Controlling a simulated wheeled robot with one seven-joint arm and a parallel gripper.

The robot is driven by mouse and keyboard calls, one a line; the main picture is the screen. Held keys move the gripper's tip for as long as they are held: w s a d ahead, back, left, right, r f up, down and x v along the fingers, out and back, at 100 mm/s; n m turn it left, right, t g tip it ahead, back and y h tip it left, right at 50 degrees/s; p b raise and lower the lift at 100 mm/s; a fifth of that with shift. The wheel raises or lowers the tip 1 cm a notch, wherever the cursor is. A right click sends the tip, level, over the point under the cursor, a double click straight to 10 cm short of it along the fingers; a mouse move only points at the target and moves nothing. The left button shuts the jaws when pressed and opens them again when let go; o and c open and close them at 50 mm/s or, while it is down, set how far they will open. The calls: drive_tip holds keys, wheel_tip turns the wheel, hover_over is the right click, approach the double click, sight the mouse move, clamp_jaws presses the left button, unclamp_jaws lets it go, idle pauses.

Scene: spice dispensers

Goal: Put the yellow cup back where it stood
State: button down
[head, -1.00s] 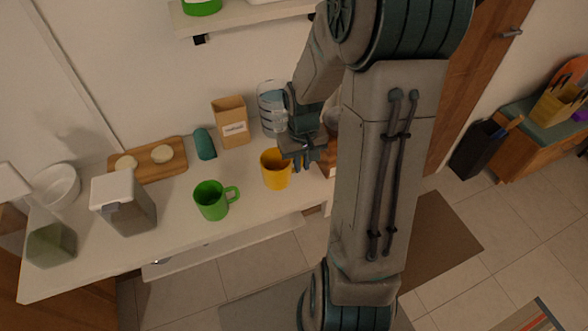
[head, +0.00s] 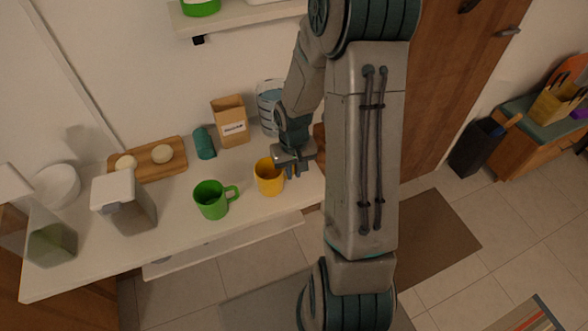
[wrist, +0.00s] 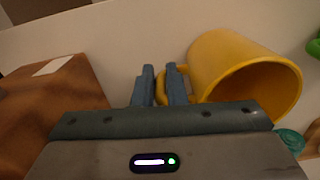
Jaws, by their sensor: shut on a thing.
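The yellow cup (head: 268,178) is at the right part of the white counter in the head view, to the right of the green mug (head: 212,200). In the wrist view the yellow cup (wrist: 245,75) lies to the right of the fingers, its handle between them. My gripper (head: 294,168) is shut on the cup's handle; the fingertips (wrist: 160,85) show in the wrist view. The cup looks upright in the head view. I cannot tell whether its base touches the counter.
A paper bag (head: 231,122), a teal cylinder (head: 204,143) and a wooden board (head: 148,160) stand along the back. Two dispensers (head: 125,203) (head: 48,243) stand at the left. A brown object (wrist: 62,100) is left of my fingers in the wrist view. The counter's front edge is close.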

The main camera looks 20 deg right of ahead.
drive_tip(key=c, duration=1.5)
unclamp_jaws()
drive_tip(key=shift+f, duration=0.15)
wheel_tip(320, 180, up, 12)
drive_tip(key=shift+f, duration=0.15)
drive_tip(key=s+a+r+t, duration=0.1)
drive_tip(key=s+a+r, duration=0.1)
drive_tip(key=s+r, duration=0.2)
drive_tip(key=s+a+r+t, duration=0.1)
drive_tip(key=s+a+r, duration=0.1)
drive_tip(key=s, duration=0.3)
drive_tip(key=s+a+r+t, duration=0.1)
drive_tip(key=s+a+r, duration=0.1)
drive_tip(key=s+r, duration=0.3)
drive_tip(key=shift+s+r+n+t, duration=0.1)
drive_tip(key=shift+r+n+t, duration=0.2)
drive_tip(key=shift+r+n, duration=0.1)
